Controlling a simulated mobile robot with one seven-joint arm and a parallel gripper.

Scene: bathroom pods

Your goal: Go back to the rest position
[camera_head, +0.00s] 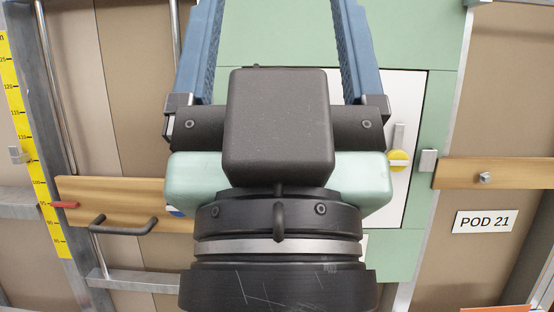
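My gripper (277,45) fills the middle of the head view, seen from behind, with its dark body and wrist below. Its two blue fingers stand wide apart and point up the picture, toward the green wall. The gripper is open. I see nothing held in the visible space between the fingers. The fingertips run out of the top of the frame.
Behind the gripper is a pale green wall (450,100) with a white panel (413,110) bearing a yellow knob (398,160). Left are a wooden rail (80,190), a dark handle (122,226) and a yellow ruler (28,140). Right are another wooden rail (520,174) and a "POD 21" sign (485,222).

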